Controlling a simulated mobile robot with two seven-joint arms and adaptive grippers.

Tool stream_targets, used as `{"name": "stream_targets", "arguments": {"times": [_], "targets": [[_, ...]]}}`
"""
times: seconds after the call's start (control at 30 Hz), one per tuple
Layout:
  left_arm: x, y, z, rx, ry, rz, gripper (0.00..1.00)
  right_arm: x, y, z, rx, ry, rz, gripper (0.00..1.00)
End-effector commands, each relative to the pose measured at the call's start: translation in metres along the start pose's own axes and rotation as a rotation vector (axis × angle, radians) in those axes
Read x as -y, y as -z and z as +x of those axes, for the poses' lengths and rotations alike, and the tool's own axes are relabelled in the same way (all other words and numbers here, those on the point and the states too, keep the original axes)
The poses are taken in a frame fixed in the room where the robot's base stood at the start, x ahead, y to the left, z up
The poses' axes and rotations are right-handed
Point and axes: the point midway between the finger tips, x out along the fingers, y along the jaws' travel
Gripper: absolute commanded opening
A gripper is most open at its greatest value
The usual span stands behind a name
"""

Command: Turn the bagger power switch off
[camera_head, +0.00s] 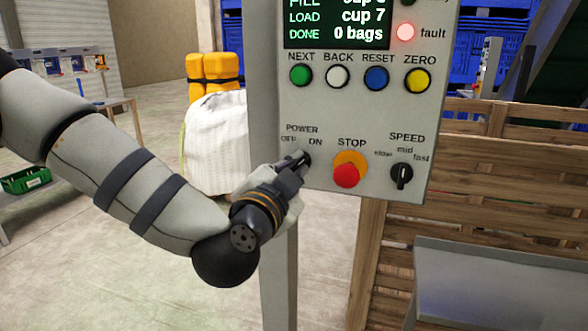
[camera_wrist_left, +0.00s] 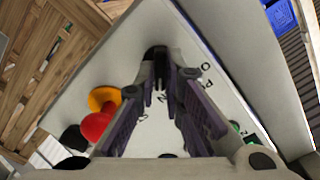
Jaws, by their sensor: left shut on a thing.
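The bagger power switch (camera_head: 304,158) is a dark knob under the POWER label on the grey control panel (camera_head: 340,115), between the OFF and ON markings. My left gripper (camera_head: 298,163) is at the knob and shut on it, covering most of it in the head view. In the left wrist view the dark knob (camera_wrist_left: 156,54) sits between the tips of my left gripper (camera_wrist_left: 162,68). Which way the knob points is hard to tell. My right gripper is not in view.
The red STOP button (camera_head: 346,175) on its yellow base is just right of the power switch, with the black SPEED knob (camera_head: 402,175) beyond it. Several coloured buttons sit above, and a fault lamp (camera_head: 405,32) glows red. A metal chute (camera_head: 500,270) stands at lower right.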

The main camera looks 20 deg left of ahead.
Motion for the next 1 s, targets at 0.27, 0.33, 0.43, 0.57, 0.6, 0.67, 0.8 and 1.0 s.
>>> {"name": "stream_targets", "arguments": {"times": [0.27, 0.33, 0.43, 0.57, 0.6, 0.67, 0.8, 1.0], "targets": [[0.0011, 0.0002, 0.0007, -0.001, 0.004, -0.19, 0.0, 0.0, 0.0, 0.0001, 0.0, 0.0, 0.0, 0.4], [0.0012, 0.0004, 0.0008, -0.002, 0.004, -0.255, 0.0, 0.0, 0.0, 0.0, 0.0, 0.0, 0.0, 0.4], [0.0013, 0.0007, 0.0008, -0.002, 0.004, -0.352, 0.0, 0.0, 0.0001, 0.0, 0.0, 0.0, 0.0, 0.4], [0.0015, 0.0006, 0.0009, -0.003, 0.004, -0.475, 0.0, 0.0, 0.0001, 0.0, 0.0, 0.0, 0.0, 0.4], [0.0015, 0.0005, 0.0009, -0.002, 0.004, -0.513, 0.0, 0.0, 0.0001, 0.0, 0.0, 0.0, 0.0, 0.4], [0.0015, 0.0004, 0.0009, -0.002, 0.004, -0.57, 0.0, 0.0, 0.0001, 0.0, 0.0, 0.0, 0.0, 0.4], [0.0015, 0.0004, 0.0009, -0.003, 0.005, -0.704, 0.0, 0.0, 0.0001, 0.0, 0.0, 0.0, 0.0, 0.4], [0.0017, 0.0007, 0.001, -0.004, 0.005, -0.895, 0.0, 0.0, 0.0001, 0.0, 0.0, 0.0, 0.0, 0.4]]}}
